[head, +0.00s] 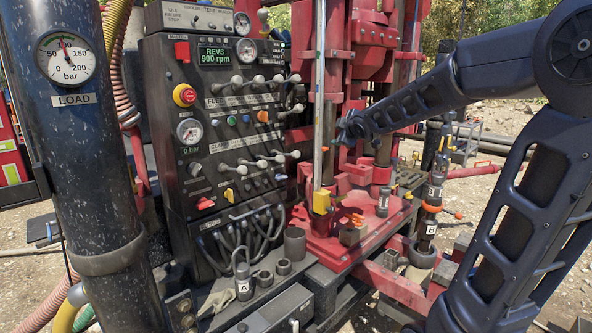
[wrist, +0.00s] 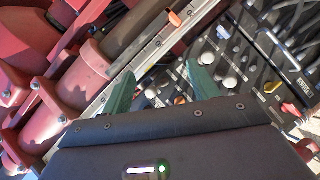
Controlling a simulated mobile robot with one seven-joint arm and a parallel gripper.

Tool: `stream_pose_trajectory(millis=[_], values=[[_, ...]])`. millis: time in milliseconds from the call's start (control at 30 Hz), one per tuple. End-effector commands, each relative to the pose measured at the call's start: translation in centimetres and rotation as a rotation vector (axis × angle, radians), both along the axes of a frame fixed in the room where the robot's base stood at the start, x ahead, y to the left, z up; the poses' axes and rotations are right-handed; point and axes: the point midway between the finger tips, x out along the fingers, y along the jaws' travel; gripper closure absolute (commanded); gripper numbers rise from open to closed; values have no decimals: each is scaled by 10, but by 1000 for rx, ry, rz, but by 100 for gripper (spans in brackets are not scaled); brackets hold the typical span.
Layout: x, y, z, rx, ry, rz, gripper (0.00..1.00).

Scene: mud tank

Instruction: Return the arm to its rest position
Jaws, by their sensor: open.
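My arm reaches in from the right in the head view, with its end raised in front of the red drill rig (head: 370,55). My gripper (head: 345,128) is beside the upright silver rod (head: 319,90), and whether they touch is unclear. In the wrist view my gripper (wrist: 160,72) shows two green fingers spread apart with nothing held between them. The rig's silver rail and the black control panel (wrist: 245,60) lie beyond the fingers.
The black control panel (head: 225,130) with levers and gauges stands left of the gripper. A dark LOAD column (head: 75,170) is at far left. A red base (head: 330,240) with a yellow part (head: 321,202) is below. Tool B (head: 431,215) stands right; tool A (head: 243,280) stands front. Open gravel lies right.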

Motion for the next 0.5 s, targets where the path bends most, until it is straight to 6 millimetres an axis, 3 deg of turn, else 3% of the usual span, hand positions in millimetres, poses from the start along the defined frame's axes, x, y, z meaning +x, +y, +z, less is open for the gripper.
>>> stream_pose_trajectory(millis=[33, 200, 300, 500], values=[[-16, -20, -4, 40, 52, -69, 40], [-74, -73, -31, 198, 247, -303, 40], [-113, -98, -49, 296, 360, -438, 40], [-200, -128, -88, 495, 583, -695, 40]])
